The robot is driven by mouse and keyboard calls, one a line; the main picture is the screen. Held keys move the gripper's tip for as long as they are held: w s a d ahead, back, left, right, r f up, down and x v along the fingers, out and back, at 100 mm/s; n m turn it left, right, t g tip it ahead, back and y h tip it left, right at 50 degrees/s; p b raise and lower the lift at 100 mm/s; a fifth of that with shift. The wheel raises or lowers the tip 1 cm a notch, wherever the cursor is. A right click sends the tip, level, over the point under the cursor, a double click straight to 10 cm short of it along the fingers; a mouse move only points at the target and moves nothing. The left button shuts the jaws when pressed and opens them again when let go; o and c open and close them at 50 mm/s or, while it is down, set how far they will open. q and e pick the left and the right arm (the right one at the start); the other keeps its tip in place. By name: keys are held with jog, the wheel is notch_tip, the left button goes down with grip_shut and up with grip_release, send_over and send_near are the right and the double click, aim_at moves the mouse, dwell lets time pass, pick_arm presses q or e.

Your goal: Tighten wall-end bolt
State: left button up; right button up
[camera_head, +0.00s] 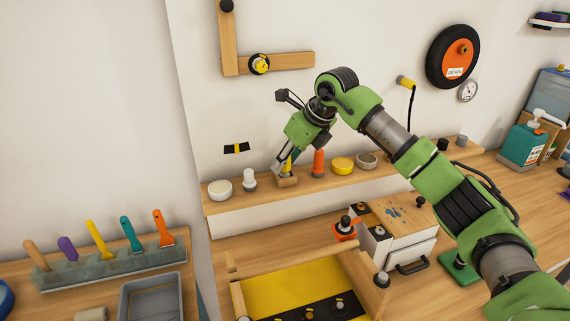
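A wooden L-shaped bracket (290,61) is fixed to the wall. A yellow and black round bolt or knob (259,64) sits on its lower arm, near the corner, and a black knob (227,6) is at the top of its upright. Which one the task calls the wall-end bolt is not clear. My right gripper (283,167) points down at the wall shelf, below the bracket. Its fingers are around or beside a small yellow and teal item (289,164) above a wooden block (287,181). Their grip is too small to tell. My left gripper is out of view.
The shelf (235,202) also holds a white cup (220,190), an orange-topped item (318,163) and a yellow round tin (343,165). Below are a wooden frame with a yellow panel (277,290) and a white drawer box (411,250). A wheel (453,57) hangs at right.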

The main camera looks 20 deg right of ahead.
jog(key=c, duration=0.8)
grip_shut()
jog(key=shift+r+p, duration=0.3)
jog(key=shift+r, duration=0.1)
jog(key=shift+r+p, duration=1.3)
jog(key=shift+r, duration=0.8)
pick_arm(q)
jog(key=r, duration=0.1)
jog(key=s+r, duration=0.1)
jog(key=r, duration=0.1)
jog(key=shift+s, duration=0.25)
pick_arm(e)
jog(key=shift+o, duration=0.6)
grip_release()
jog(key=shift+c, duration=1.1)
